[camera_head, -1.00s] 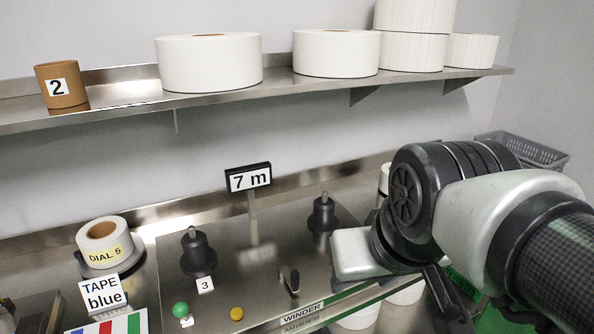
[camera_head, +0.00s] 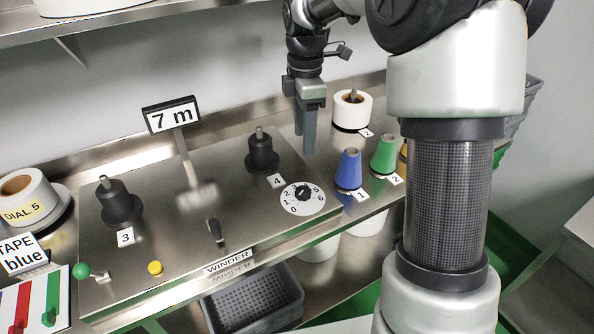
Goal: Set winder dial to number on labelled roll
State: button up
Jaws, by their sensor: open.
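The winder dial (camera_head: 303,192) is a black knob on a white round plate with numbers around it, at the right front of the steel winder panel (camera_head: 150,243). Which number the knob points at is too small to tell for sure. The labelled roll (camera_head: 27,197) is white with a brown core and a yellow "DIAL 5" label, at the far left. My gripper (camera_head: 304,145) is open and empty, pointing down above the panel's back right, behind the dial and apart from it.
Two black spindles (camera_head: 262,152) stand on the panel, with a "7 m" sign (camera_head: 171,115) behind. A small lever (camera_head: 214,230) sits at the front. Blue (camera_head: 348,170) and green (camera_head: 383,154) cones and a white roll (camera_head: 352,109) stand right of the dial. My arm covers the right side.

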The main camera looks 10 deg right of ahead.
aim_at(303, 191)
notch_tip(303, 191, down, 17)
jog(key=shift+s+r, duration=0.1)
dwell(0.3)
jog(key=c, duration=1.1)
jog(key=shift+o, duration=0.2)
